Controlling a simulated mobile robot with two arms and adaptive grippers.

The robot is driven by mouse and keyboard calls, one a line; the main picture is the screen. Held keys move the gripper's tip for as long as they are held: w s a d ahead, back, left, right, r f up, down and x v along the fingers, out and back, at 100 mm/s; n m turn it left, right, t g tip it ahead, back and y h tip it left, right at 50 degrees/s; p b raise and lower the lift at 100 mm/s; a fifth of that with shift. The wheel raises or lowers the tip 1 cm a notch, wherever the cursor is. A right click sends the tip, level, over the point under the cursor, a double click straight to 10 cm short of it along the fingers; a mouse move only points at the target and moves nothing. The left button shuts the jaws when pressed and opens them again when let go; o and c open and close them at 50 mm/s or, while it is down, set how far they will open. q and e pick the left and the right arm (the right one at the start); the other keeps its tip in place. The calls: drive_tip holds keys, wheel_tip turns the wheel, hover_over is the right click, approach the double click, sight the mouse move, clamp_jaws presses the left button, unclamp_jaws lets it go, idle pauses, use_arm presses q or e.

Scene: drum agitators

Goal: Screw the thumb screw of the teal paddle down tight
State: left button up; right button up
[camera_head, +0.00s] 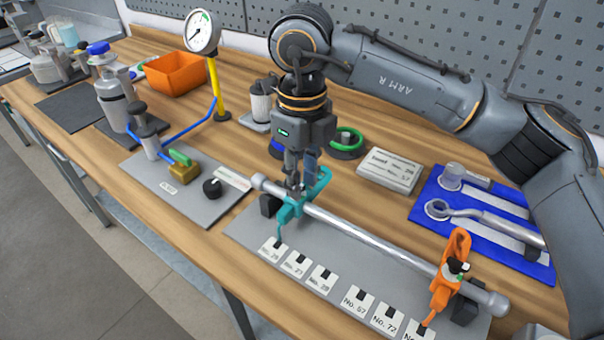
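The teal paddle (318,183) sits on the left part of a steel bar (370,239). Its thin lower tip hangs down by the leftmost number label (273,251). My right gripper (295,188) points straight down onto the paddle's hub, with its fingertips at the top of the hub. The fingers hide the thumb screw, and I cannot tell whether they are closed on it. My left gripper is not in view.
An orange paddle (448,280) with a dark knob is on the bar's right part. Numbered labels line the grey base plate (262,222). A blue mat (436,208) with tools lies right. A gauge (202,33) and an orange bin (177,73) stand back left.

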sight(302, 185)
wheel_tip(302, 185, up, 12)
idle(0.5)
drive_tip(key=shift+s, duration=0.1)
